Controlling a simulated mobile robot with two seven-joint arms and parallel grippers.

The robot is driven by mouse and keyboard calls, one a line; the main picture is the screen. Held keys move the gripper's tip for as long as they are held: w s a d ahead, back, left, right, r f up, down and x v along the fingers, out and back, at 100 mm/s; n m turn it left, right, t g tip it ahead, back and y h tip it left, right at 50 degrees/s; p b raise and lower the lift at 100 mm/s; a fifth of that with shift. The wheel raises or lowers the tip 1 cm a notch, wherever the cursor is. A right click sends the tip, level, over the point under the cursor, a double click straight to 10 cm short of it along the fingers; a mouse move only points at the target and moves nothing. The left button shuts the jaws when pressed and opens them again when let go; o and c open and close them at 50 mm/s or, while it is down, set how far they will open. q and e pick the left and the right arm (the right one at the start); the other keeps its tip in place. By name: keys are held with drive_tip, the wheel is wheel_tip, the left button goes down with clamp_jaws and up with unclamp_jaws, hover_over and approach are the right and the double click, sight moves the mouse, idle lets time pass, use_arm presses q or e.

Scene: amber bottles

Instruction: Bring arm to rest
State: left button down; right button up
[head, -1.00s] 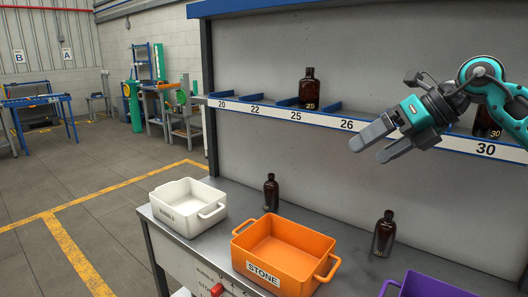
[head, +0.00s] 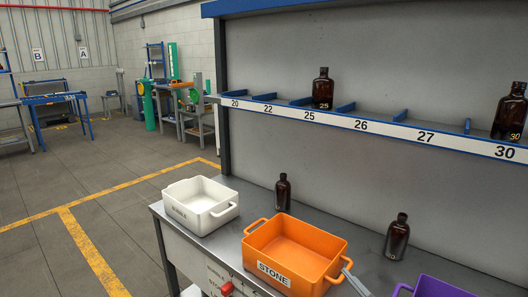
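A grey fingertip (head: 354,283), which looks like part of my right gripper, shows at the bottom edge in front of the orange bin's right handle. The rest of that gripper is out of frame, so its opening is hidden. My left gripper is not in view. Amber bottles stand on the shelf in the slot marked 25 (head: 323,89) and in the slot marked 30 (head: 510,112). Two more stand on the table: one behind the orange bin (head: 282,192) and one to its right (head: 397,238).
On the grey table (head: 345,228) are a white bin (head: 213,211), an orange bin (head: 310,262) labelled STONE and a purple bin (head: 437,287), cut off by the frame. The numbered shelf (head: 390,130) runs above. Open floor (head: 50,195) lies to the left.

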drive_tip(key=s+d+f+m+g+h, duration=0.2)
drive_tip(key=s+f+m+g+h, duration=0.1)
drive_tip(key=s+f, duration=0.5)
drive_tip(key=s+d+f+m+g+h, duration=0.2)
drive_tip(key=s+f+m+g+h, duration=0.1)
drive_tip(key=s+f+m, duration=0.3)
wheel_tip(320, 180, down, 4)
drive_tip(key=shift+s+d+r+g, duration=0.25)
drive_tip(key=shift+s+d+g, duration=0.05)
drive_tip(key=shift+s, duration=0.85)
